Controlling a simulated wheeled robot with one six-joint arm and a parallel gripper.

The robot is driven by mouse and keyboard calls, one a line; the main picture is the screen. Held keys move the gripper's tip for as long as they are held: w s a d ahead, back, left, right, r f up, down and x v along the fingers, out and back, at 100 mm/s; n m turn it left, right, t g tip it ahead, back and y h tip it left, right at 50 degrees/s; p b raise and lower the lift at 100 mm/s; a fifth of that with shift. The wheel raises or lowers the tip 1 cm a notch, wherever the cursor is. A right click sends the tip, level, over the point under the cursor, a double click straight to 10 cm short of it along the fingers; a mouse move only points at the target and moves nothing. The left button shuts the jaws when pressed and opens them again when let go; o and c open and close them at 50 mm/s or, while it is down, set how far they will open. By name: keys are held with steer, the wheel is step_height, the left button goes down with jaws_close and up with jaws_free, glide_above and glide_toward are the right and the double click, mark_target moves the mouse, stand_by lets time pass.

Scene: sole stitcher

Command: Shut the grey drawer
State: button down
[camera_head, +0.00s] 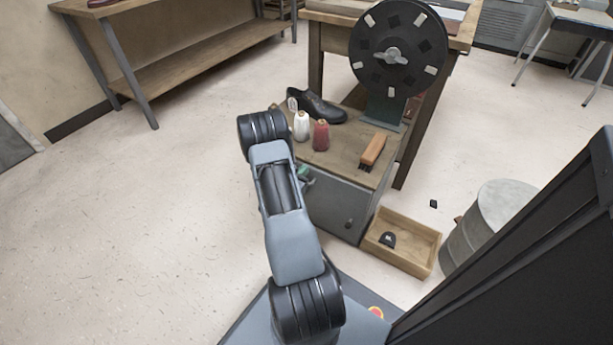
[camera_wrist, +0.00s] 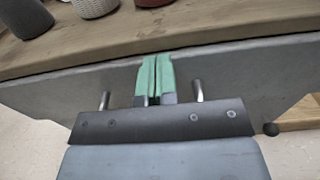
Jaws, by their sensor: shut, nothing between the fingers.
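The grey drawer front (camera_wrist: 235,75) spans the wrist view just below a wooden top. In the head view the grey unit (camera_head: 345,207) stands under that top, and my arm covers its left part. The drawer looks close in under the top, but I cannot tell whether a gap is left. My gripper (camera_wrist: 156,62) has green fingertips pressed together with nothing between them. They are at the upper edge of the grey front, at or very near its surface; contact is not clear. In the head view the fingertips (camera_head: 304,172) show only partly beside my arm.
On the wooden top (camera_head: 345,157) stand a black shoe (camera_head: 322,108), a white spool (camera_head: 301,126), a red spool (camera_head: 320,135), a brush (camera_head: 373,150) and a wheel machine (camera_head: 398,48). A wooden tray (camera_head: 410,260) and a grey drum (camera_head: 487,222) are on the right. The left floor is clear.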

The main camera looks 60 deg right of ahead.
steer(key=shift+w+a, duration=0.25)
steer(key=s+a+p, duration=0.1)
steer(key=a+p, duration=0.2)
steer(key=a, duration=1.1)
